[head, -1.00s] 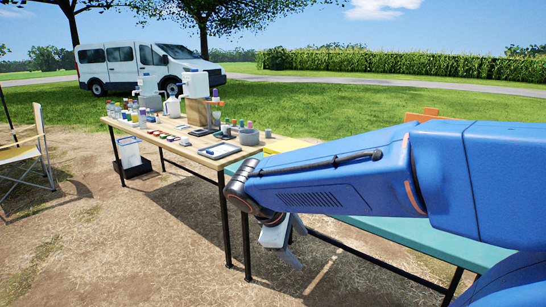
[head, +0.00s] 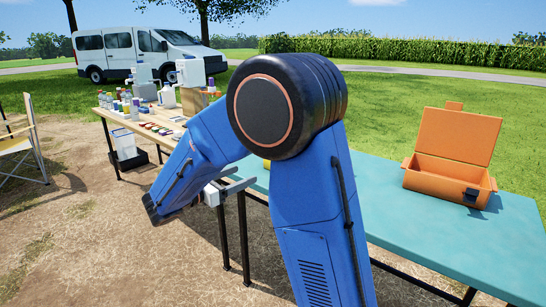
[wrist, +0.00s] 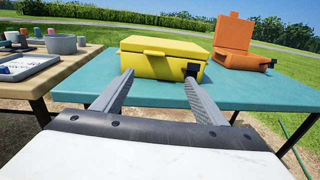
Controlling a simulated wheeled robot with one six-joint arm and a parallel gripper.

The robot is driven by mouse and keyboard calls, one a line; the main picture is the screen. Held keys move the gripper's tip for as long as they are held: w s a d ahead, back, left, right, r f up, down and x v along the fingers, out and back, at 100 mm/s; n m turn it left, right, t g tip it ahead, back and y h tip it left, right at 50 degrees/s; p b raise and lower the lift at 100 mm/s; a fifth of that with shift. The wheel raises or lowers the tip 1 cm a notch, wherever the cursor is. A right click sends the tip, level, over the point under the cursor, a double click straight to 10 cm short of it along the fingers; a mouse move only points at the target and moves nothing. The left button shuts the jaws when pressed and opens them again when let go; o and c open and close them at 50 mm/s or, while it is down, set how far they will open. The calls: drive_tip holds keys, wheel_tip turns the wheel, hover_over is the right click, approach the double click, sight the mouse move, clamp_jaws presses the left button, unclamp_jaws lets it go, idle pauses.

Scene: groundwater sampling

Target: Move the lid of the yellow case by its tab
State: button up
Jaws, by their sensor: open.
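The yellow case (wrist: 150,66) sits on the teal table in the wrist view, with its lid (wrist: 165,46) down. A small tab-like piece (wrist: 153,53) shows on the lid, and a black latch (wrist: 192,70) is at its right front. In the head view my arm hides nearly all of this case. My gripper (wrist: 159,77) is open and empty, its two fingers pointing toward the case from the near side, apart from it as far as I can tell. It also shows in the head view (head: 230,189), in front of the tables.
An orange case (head: 440,178) stands with its lid raised on the teal table (head: 410,225), right of the yellow one. The wooden table (wrist: 75,60) at left holds bottles, grey cups and a tray (wrist: 30,66). The teal table's front part is clear.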

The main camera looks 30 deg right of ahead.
drive_tip(key=shift+n, duration=0.3)
drive_tip(key=x, duration=0.5)
drive_tip(key=w+x, duration=0.1)
drive_tip(key=x, duration=1.1)
drive_tip(key=shift+w+a+r, duration=0.1)
drive_tip(key=shift+w+r, duration=0.15)
drive_tip(key=shift+r, duration=0.1)
drive_tip(key=shift+r, duration=0.1)
drive_tip(key=c, duration=1.5)
